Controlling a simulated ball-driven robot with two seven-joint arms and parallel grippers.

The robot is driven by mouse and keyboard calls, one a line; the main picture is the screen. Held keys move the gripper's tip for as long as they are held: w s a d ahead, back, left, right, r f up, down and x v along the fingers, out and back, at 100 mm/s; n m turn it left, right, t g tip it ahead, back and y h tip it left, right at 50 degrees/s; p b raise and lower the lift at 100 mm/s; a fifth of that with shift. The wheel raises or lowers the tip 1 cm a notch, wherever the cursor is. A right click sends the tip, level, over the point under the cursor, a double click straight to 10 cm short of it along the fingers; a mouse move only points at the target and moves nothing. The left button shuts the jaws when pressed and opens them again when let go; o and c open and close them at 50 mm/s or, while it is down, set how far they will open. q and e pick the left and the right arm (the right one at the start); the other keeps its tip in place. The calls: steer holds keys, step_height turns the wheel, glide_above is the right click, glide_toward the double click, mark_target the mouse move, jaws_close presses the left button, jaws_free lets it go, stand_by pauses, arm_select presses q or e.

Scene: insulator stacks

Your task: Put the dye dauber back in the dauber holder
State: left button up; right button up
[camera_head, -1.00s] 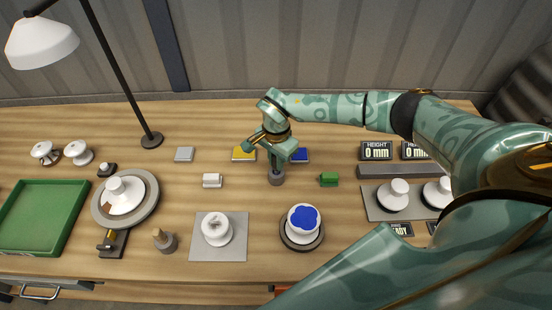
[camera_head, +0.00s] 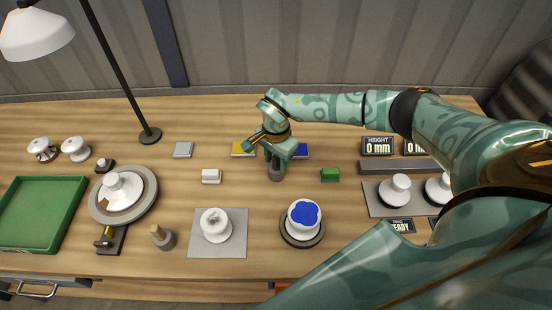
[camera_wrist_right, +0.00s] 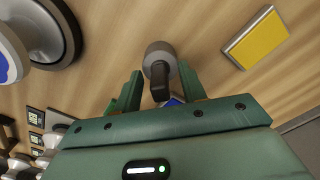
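A grey round cup, apparently the dauber holder (camera_head: 276,173), stands on the table under my right gripper (camera_head: 270,150). In the right wrist view the holder (camera_wrist_right: 158,52) has the dark handle of the dauber (camera_wrist_right: 160,82) over it. The dauber seems to stand in the cup, but its lower end is hidden. The fingers of my right gripper (camera_wrist_right: 158,92) are apart on both sides of the handle, with a gap on each side. My left gripper is not in view.
A yellow pad (camera_head: 243,149) and a blue pad (camera_head: 301,151) lie close behind the holder; a green block (camera_head: 330,175) is to its right. A white insulator with blue dye (camera_head: 304,217) stands in front. A second cup with a wooden handle (camera_head: 162,236) is at front left.

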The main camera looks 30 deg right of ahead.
step_height(320, 180, up, 16)
steer(key=p, duration=0.1)
steer(key=shift+r, duration=0.15)
stand_by(0.3)
stand_by(0.3)
